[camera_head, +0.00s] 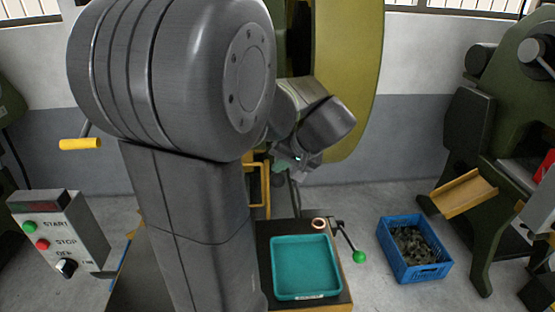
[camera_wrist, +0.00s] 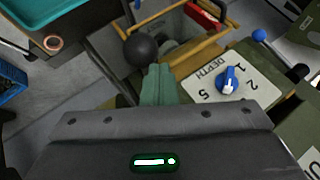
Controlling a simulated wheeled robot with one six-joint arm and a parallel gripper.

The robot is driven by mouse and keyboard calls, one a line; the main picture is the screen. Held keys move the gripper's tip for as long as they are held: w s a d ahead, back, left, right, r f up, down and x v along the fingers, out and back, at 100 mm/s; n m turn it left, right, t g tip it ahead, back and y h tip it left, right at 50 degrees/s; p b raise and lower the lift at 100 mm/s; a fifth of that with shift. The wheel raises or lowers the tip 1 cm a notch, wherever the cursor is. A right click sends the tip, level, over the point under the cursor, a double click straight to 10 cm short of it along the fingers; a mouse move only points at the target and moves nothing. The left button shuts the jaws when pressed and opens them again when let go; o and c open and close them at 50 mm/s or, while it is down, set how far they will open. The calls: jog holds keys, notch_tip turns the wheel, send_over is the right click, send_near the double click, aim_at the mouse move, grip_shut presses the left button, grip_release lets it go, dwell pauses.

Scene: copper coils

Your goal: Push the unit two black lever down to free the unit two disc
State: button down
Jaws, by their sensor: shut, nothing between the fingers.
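In the wrist view a black ball knob (camera_wrist: 141,50), which looks like the black lever's end, sits just beyond and slightly left of my fingertips. My gripper (camera_wrist: 158,72) has its green fingers shut together and empty. I cannot tell whether they touch the knob. The lever's shaft is mostly hidden. In the head view my gripper (camera_head: 284,165) is partly hidden by my arm, in front of the green press, and the knob cannot be made out. No disc clamped in the unit is clearly visible.
A yellow guard frame (camera_wrist: 185,58) stands behind the knob. A DEPTH plate with a blue dial (camera_wrist: 228,82) lies to the right, with a blue-ball lever (camera_wrist: 259,35) beyond. A teal tray (camera_head: 305,265), copper ring (camera_head: 319,224), green-ball lever (camera_head: 359,256) and blue crate (camera_head: 388,248) are lower right.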

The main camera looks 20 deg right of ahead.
jog(key=shift+w+r+p, duration=0.2)
jog(key=shift+r+p, duration=0.7)
jog(key=shift+r, duration=0.4)
jog(key=shift+w+r+p, duration=0.15)
jog(key=shift+r+p, duration=0.75)
jog(key=shift+r, duration=0.4)
jog(key=shift+d, duration=0.1)
jog(key=shift+w+r+p, duration=0.2)
jog(key=shift+r+p, duration=0.7)
jog(key=shift+r, duration=0.35)
jog(key=shift+w+r+p, duration=0.15)
jog(key=shift+r+p, duration=0.75)
jog(key=shift+r, duration=0.35)
